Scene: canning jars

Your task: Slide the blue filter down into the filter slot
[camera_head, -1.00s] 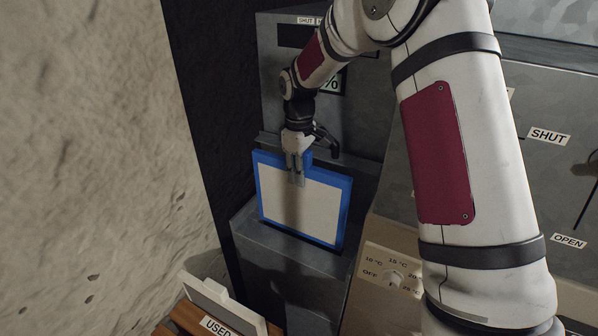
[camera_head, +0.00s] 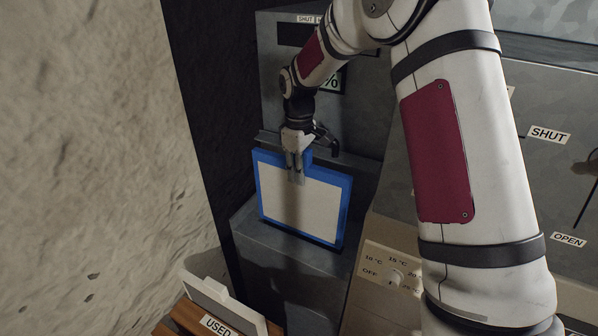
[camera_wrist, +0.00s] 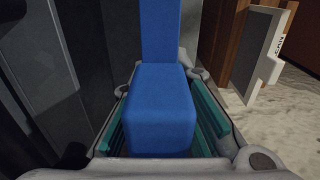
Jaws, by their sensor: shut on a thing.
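The blue filter (camera_head: 345,205) has a blue frame around a pale panel. It stands close to upright at the top of the grey housing (camera_head: 280,250), in front of a grey cabinet. My gripper (camera_head: 297,178) is shut on the filter's top tab from above. In the wrist view the blue tab (camera_wrist: 160,110) sits between the teal finger pads of my gripper (camera_wrist: 165,140). The filter slot itself is hidden behind or under the filter. I cannot tell whether the lower edge is inside it.
A white panel (camera_head: 212,297) stands in a wooden crate marked USED (camera_head: 216,325) at the lower left. A dial panel (camera_head: 385,270) is to the right of the housing. A rough stone wall (camera_head: 90,150) fills the left side.

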